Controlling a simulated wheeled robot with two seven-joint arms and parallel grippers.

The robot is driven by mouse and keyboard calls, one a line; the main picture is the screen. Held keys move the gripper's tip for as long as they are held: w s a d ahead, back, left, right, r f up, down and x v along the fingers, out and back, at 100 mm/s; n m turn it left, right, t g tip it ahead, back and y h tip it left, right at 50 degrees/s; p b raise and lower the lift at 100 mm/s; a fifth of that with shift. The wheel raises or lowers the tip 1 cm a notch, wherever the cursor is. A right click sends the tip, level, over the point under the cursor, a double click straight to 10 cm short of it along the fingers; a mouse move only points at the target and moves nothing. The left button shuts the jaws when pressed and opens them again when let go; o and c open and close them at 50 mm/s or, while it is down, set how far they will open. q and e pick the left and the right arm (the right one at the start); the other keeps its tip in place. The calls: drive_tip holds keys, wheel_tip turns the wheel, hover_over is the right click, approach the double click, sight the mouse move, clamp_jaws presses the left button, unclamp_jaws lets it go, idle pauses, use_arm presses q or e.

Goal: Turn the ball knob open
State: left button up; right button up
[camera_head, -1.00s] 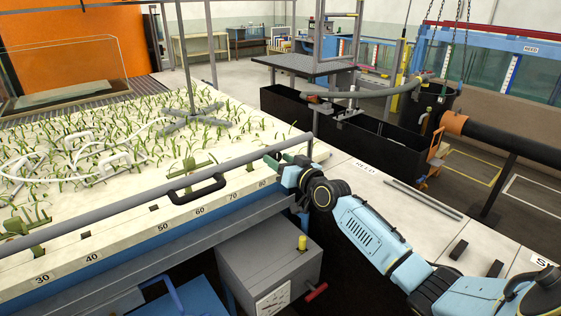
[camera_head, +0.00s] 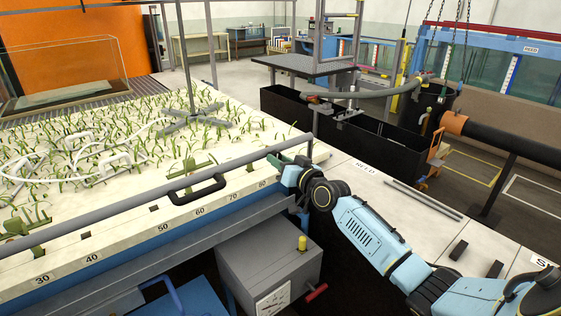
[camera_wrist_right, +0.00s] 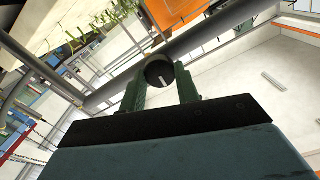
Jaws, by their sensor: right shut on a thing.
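The ball knob (camera_wrist_right: 158,72) is a dark round ball with a pale line on its face. In the right wrist view it sits between the two green fingers of my right gripper (camera_wrist_right: 160,78), which is shut on it. In the head view my right gripper (camera_head: 284,163) is at the right end of the long grey rail, and the knob cannot be made out there. My left gripper is not in view.
The grey rail (camera_head: 130,199) runs just beyond the knob, along the planted bed's (camera_head: 236,141) edge. A black handle (camera_head: 197,188) lies left of my gripper.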

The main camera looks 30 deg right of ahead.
drive_tip(key=shift+m+p, duration=1.3)
drive_tip(key=shift+m, duration=7.2)
drive_tip(key=o, duration=1)
drive_tip(key=shift+c, duration=0.2)
drive_tip(key=shift+s, duration=0.1)
drive_tip(key=s+d, duration=0.1)
drive_tip(key=s, duration=1.2)
drive_tip(key=shift+s+f, duration=0.1)
drive_tip(key=shift+f, duration=0.05)
